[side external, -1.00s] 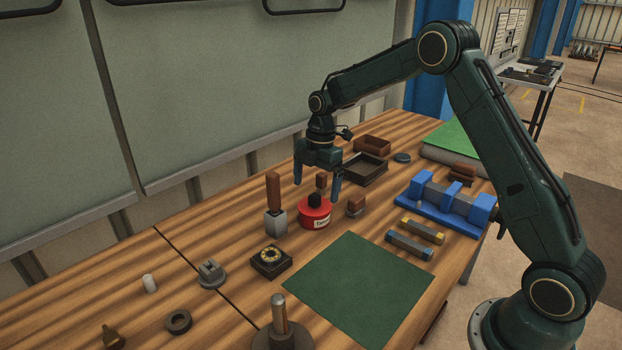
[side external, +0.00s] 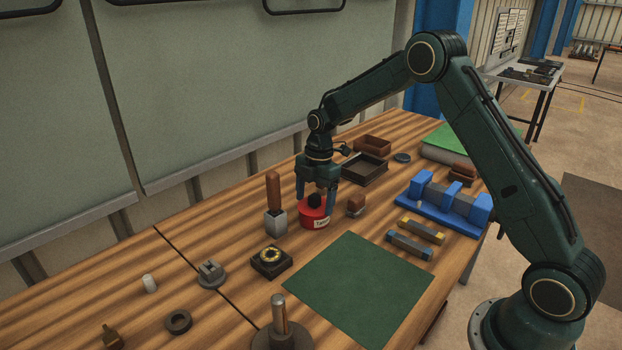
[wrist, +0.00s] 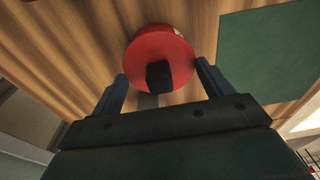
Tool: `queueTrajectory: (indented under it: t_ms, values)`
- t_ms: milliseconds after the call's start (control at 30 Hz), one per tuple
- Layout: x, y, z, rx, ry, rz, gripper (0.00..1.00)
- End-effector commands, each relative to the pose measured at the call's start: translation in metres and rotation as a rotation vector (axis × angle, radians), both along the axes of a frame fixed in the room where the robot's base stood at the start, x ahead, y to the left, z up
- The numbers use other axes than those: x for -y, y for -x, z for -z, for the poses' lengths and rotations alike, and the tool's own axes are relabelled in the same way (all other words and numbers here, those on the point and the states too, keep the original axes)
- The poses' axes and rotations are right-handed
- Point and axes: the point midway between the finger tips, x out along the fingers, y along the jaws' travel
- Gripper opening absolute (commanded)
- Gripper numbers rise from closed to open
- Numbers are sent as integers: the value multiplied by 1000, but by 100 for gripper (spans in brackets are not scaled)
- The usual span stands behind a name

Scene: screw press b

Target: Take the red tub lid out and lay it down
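The red tub (side external: 314,222), with a pale label on its side, stands upright on the wooden bench. Its red lid (wrist: 148,45) is on top and carries a black knob (side external: 315,200). The knob also shows in the wrist view (wrist: 158,75). My gripper (side external: 316,196) points down over the tub, with its blue fingers spread to either side of the knob. In the wrist view my gripper (wrist: 161,70) is open, with clear space between each finger and the knob. I cannot tell whether a finger touches the lid's edge.
A wooden-handled tool in a grey block (side external: 275,222) stands close left of the tub. A small brown block (side external: 356,206) is close right. A dark dial box (side external: 271,261) and a blue fixture (side external: 436,211) are nearby. The green mat (side external: 358,285) in front is bare.

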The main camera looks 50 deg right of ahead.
Motion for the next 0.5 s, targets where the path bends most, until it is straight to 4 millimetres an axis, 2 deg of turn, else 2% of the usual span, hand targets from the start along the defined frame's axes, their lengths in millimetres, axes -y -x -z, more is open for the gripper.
queueTrajectory:
  t_ms: [33, 133, 167, 500]
  values:
    - [0, 0, 0, 0, 0, 0, 75]
    - [0, 0, 0, 0, 0, 0, 55]
    - [0, 0, 0, 1, 0, 0, 52]
    - [0, 0, -4, 1, 0, 0, 52]
